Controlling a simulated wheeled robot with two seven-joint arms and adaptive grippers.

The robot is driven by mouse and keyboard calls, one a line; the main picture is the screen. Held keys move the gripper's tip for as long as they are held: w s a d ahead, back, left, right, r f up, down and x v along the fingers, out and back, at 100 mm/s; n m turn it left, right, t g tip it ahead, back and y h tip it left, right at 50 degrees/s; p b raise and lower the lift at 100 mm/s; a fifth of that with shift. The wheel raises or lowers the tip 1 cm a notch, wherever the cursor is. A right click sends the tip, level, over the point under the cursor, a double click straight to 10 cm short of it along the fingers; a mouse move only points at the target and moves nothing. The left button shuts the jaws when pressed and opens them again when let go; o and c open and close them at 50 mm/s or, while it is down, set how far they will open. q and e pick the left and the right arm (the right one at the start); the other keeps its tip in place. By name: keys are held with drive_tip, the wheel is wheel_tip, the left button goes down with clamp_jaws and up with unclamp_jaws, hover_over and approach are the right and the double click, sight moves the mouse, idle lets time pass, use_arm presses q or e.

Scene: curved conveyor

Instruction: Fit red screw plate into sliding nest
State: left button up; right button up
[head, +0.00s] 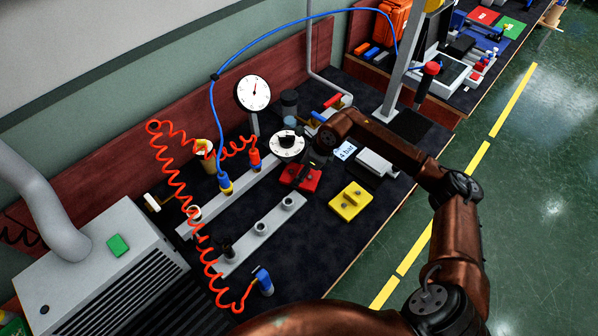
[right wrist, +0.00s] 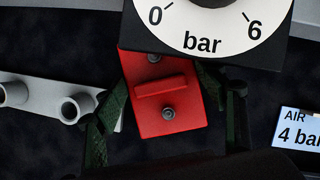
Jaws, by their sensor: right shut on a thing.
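The red screw plate (head: 299,179) lies at the middle of the dark bench, just below the dial regulator. In the right wrist view the red screw plate (right wrist: 170,116) shows a raised bar and two screws, with its far end partly hidden under the dial. My right gripper (head: 311,164) reaches over it from the right. In the right wrist view my right gripper (right wrist: 163,84) has one finger at each side of the plate and is shut on it. I cannot make out a sliding nest for certain. My left gripper is not in view.
A white dial regulator (head: 287,146) stands close behind the plate. Grey rails with sockets (head: 261,228) lie to the left, with a coiled orange hose (head: 182,190) and a blue hose. A yellow screw plate (head: 350,201) and a grey block (head: 375,163) lie right. The front right bench is clear.

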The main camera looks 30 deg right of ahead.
idle(0.3)
drive_tip(key=o, duration=1.3)
drive_tip(key=shift+f, duration=0.1)
